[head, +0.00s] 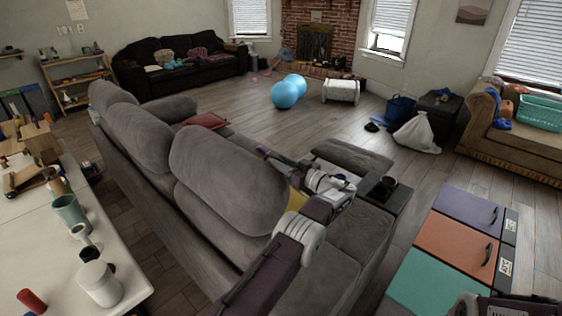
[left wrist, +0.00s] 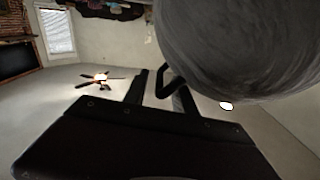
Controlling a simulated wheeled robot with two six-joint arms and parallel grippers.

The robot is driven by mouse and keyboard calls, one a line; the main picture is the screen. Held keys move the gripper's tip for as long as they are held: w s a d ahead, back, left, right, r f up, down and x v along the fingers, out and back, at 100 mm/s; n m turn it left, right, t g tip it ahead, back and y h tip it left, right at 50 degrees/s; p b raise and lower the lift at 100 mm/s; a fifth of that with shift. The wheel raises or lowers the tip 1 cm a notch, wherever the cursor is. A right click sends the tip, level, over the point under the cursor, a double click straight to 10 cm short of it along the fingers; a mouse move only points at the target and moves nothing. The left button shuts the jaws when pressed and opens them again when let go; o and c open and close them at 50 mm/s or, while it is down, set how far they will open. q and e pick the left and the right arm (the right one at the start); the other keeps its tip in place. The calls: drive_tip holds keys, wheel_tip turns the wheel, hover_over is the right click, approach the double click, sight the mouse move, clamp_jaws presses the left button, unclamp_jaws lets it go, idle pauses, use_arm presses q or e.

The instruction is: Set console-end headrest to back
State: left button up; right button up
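The grey sofa (head: 155,205) is seen from behind in the head view. Its console-end headrest (head: 225,175) is the large rounded cushion nearest me, on the side of the console (head: 383,190) with cup holders. I cannot tell its exact tilt. My left arm reaches over the sofa back, and my left gripper (head: 268,153) is at the headrest's front right side. In the left wrist view the headrest (left wrist: 240,45) fills the top right, close beside the fingers (left wrist: 152,85). The fingers are apart with nothing between them. Contact is not clear.
A white table (head: 60,270) with cups and blocks stands at left. A low cabinet with purple, orange and teal panels (head: 455,245) is at right. Two more headrests (head: 140,130) line the sofa. Open wood floor (head: 240,115) lies beyond it.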

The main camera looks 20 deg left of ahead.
use_arm(q)
drive_tip(key=shift+s, duration=0.1)
clamp_jaws()
drive_tip(key=shift+r, duration=0.1)
drive_tip(key=shift+r, duration=0.1)
idle(1.1)
